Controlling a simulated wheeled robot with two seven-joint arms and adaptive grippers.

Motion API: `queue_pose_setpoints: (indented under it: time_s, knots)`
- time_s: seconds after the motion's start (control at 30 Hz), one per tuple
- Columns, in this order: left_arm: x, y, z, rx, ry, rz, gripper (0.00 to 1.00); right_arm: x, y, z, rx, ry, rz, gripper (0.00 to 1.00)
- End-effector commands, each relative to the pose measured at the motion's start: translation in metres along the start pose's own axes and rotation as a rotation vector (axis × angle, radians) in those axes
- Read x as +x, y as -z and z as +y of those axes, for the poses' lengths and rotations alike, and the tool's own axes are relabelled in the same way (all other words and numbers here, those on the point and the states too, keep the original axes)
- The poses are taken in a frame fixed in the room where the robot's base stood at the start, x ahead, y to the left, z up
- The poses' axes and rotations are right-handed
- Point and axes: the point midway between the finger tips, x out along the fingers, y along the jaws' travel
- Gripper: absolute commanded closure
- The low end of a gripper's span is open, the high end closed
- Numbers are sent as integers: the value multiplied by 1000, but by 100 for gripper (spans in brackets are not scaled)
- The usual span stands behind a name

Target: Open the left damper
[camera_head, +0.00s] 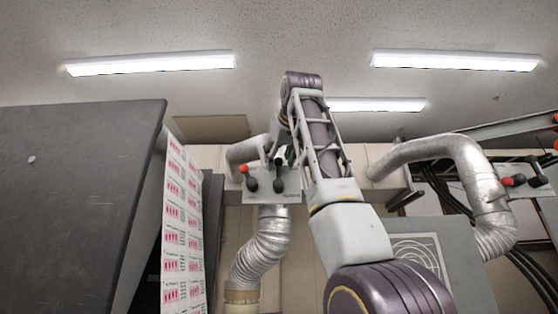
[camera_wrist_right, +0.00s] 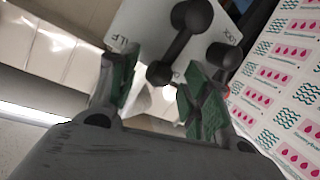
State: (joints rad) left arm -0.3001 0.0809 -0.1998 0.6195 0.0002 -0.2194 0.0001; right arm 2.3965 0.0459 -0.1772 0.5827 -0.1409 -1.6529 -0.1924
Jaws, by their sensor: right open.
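The left damper is a pale plate (camera_head: 290,184) on a silver duct, left of centre in the head view. It carries a black lever (camera_head: 279,185) and a second handle with a red knob (camera_head: 244,170) and a black knob (camera_head: 251,184). My right gripper (camera_head: 284,155) is at the plate's upper edge, partly hidden by my arm. In the right wrist view its green-padded fingers (camera_wrist_right: 158,90) are open. The lower ball of the black lever (camera_wrist_right: 160,73) appears between the fingertips; I see no contact. My left gripper is not in view.
A silver flexible duct (camera_head: 262,248) runs below the plate. A printed web (camera_head: 180,225) and a large dark panel (camera_head: 75,190) stand to the left. Another damper with a red knob (camera_head: 507,182) and a bent duct (camera_head: 455,160) are at the right.

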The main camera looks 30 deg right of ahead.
Motion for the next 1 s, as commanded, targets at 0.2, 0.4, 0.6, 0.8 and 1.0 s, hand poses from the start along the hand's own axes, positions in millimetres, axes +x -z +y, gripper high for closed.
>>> queue_pose_setpoints:
  time_s: [0.2, 0.4, 0.6, 0.8, 1.0]
  knots:
    - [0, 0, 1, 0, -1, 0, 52, -26, 0, 0, -1, 0, 2, 52]
    - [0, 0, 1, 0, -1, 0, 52, -56, 0, 0, -1, -1, 2, 52]
    - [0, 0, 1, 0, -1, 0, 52, -85, 0, -1, -1, 0, 2, 52]
    - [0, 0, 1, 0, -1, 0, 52, -104, 0, -1, -2, 0, 0, 52]
    - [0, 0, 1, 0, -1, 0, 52, -109, 0, -1, -2, 0, -1, 52]
